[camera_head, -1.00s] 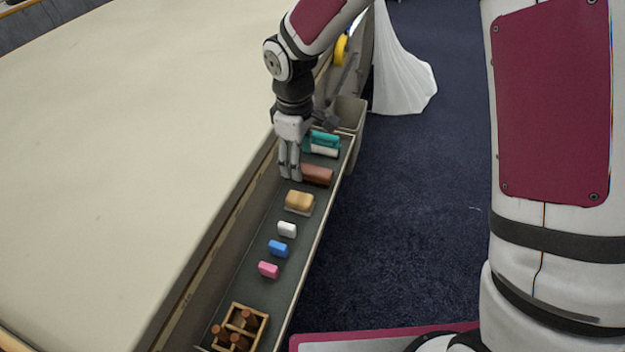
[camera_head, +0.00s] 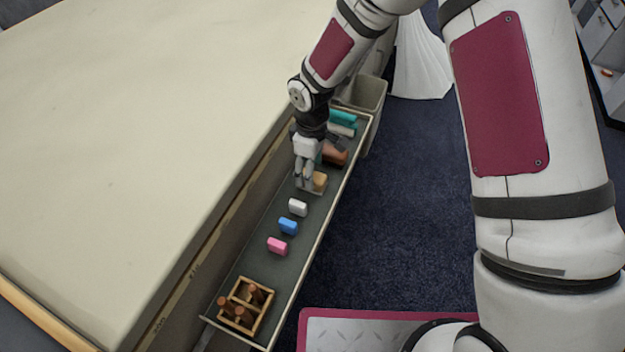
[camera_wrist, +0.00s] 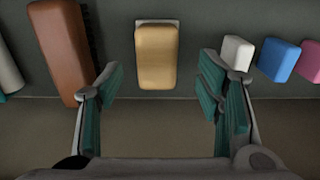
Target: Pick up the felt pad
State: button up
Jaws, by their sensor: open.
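A tan block with a pale base (camera_wrist: 157,55), which looks like the felt pad, lies on the dark ledge along the table. In the head view the tan block (camera_head: 320,181) is partly hidden behind my fingers. My gripper (camera_head: 305,187) is above the ledge, close to the block. In the wrist view my gripper (camera_wrist: 163,85) is open and empty, with teal-lined fingers apart. The block lies between and just beyond the fingertips, with space on both sides and no visible contact.
A brown brush (camera_wrist: 65,45) lies close to the left finger. A white block (camera_wrist: 236,53) is near the right finger, then blue (camera_wrist: 277,59) and pink (camera_wrist: 309,62) blocks. A wooden divided box (camera_head: 246,305) stands at the ledge's near end. A bin (camera_head: 366,95) stands at the far end.

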notch_tip(320, 180, down, 4)
jog(key=shift+w+d+f, duration=0.1)
jog(key=shift+w+f, duration=0.05)
jog(key=shift+c, duration=0.2)
jog(key=c, duration=1.3)
notch_tip(320, 180, up, 10)
jog(key=shift+r, duration=0.1)
